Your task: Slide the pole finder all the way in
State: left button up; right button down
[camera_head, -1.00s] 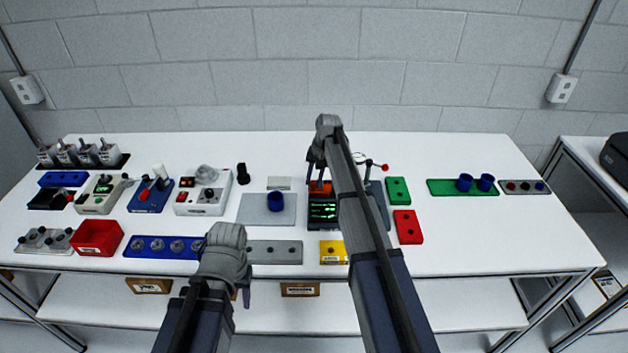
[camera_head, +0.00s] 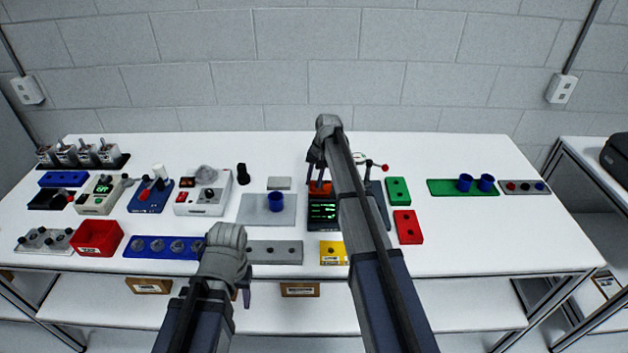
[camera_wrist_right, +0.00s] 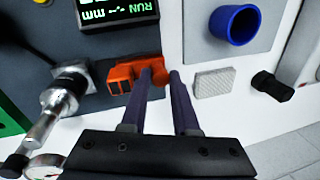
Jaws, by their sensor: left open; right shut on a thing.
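The orange part (camera_head: 319,188), which I take to be the pole finder, sits at the back of the dark station with a green-lit display (camera_head: 322,212). In the right wrist view the orange part (camera_wrist_right: 122,76) lies against the grey station body, below the display (camera_wrist_right: 118,8). My right gripper (camera_head: 317,183) reaches down onto it. In the right wrist view its fingertips (camera_wrist_right: 160,74) are shut on the orange part's end, which they partly hide. How far it is in cannot be told. My left gripper (camera_head: 241,296) is open and empty in front of the table's front edge.
Left of the station are a grey plate (camera_head: 252,210) with a blue cup (camera_head: 276,201), a light grey block (camera_head: 279,183) and a black knob (camera_head: 242,174). A metal spindle (camera_wrist_right: 62,98) stands close by in the right wrist view. Green (camera_head: 398,190) and red (camera_head: 408,227) blocks lie right.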

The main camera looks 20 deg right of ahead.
aim_at(324, 182)
dwell(0.3)
jog(key=d, duration=0.1)
jog(key=s+d, duration=0.1)
jog(key=d, duration=0.1)
jog(key=shift+d, duration=0.3)
jog(key=c, duration=0.9)
grip_release()
jog(key=shift+c, duration=0.2)
jog(key=r+p, duration=0.2)
jog(key=d+r+p, duration=0.1)
jog(key=r+p, duration=0.4)
jog(key=shift+s+d+r+p, duration=0.15)
jog(key=shift+s+r+p, duration=0.2)
